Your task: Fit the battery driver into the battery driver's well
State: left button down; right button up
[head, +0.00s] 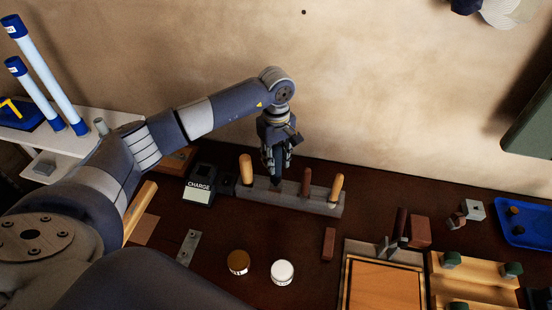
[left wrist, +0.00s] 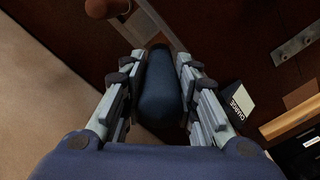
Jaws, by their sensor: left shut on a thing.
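My left gripper (head: 277,168) is shut on a dark blue, rounded handle, which I take to be the battery driver (left wrist: 158,88). It hangs at the grey tool rack (head: 225,186), between the rack's wooden-handled tools. In the head view the fingers largely hide the driver. I cannot tell whether its lower end is in the rack or just above it. A black dock (head: 203,175) with a white label reading CHARGE (head: 198,193) stands left of the rack; its well is hard to make out. The label also shows in the left wrist view (left wrist: 238,101). My right gripper is not in view.
Wooden-handled tools (head: 245,170) stand in the rack close on both sides of the gripper. Two round tins (head: 282,272), a metal plate (head: 188,247) and a small brown block (head: 329,243) lie in front. Wooden trays (head: 345,290) and a blue tray (head: 530,238) are at right.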

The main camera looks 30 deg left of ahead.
aim_at(276, 148)
pick_arm(q)
jog(key=shift+b, duration=0.35)
dwell(0.6)
jog(key=shift+f, duration=0.2)
jog(key=shift+f+b, duration=2.8)
jog(key=shift+b, duration=0.1)
jog(key=c, duration=1.2)
grip_release()
notch_tip(276, 148, up, 12)
jog(key=shift+r, duration=0.1)
